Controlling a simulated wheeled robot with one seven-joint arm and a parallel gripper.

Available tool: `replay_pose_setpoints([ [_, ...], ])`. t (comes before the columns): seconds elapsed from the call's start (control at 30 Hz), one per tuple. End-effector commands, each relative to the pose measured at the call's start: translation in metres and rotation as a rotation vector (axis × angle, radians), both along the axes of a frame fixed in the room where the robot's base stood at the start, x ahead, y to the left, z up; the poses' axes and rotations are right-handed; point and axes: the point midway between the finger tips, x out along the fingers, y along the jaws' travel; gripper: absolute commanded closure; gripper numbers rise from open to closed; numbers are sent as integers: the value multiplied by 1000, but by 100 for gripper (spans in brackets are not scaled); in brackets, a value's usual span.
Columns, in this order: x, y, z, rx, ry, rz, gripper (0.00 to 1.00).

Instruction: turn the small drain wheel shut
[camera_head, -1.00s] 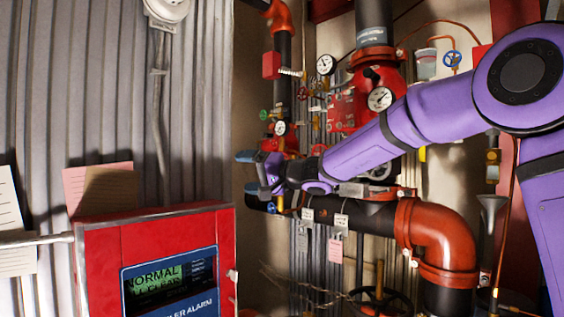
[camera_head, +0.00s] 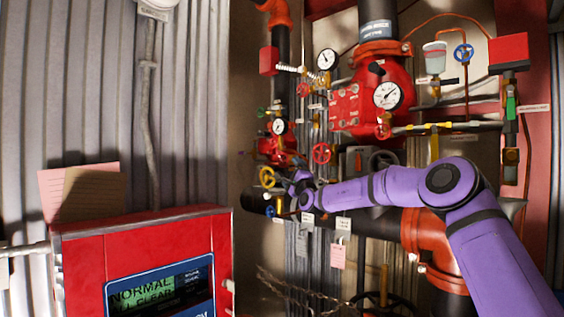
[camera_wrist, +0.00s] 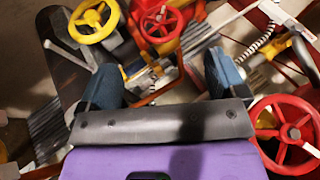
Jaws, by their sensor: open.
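Several small handwheels show, and I cannot tell from their labels which one is the drain wheel. A yellow wheel (camera_head: 267,177) and a blue wheel (camera_head: 270,211) sit left of my gripper (camera_head: 301,190) in the head view. A red wheel (camera_head: 321,153) is just above it. In the wrist view my gripper (camera_wrist: 163,78) has its two blue fingers spread, with nothing held between them. There, the yellow wheel (camera_wrist: 93,21) is at the upper left, a red wheel (camera_wrist: 158,18) lies beyond the gap, and another red wheel (camera_wrist: 285,133) is at the right. No wheel is between the fingers.
A red alarm panel (camera_head: 140,245) stands in the left foreground. The thick black pipe with an orange elbow (camera_head: 425,235) runs below my arm. Gauges (camera_head: 387,95), thin pipes and hanging tags (camera_head: 338,257) crowd the area. Another blue wheel (camera_head: 463,52) is at upper right.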

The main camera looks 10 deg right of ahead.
Motion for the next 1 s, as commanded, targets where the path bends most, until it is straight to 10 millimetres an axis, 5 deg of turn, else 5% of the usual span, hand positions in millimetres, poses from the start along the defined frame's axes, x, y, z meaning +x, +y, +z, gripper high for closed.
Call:
replay_pose_setpoints([
  [1.0, 85, 17, 44, -2, -1, 2, 10],
])
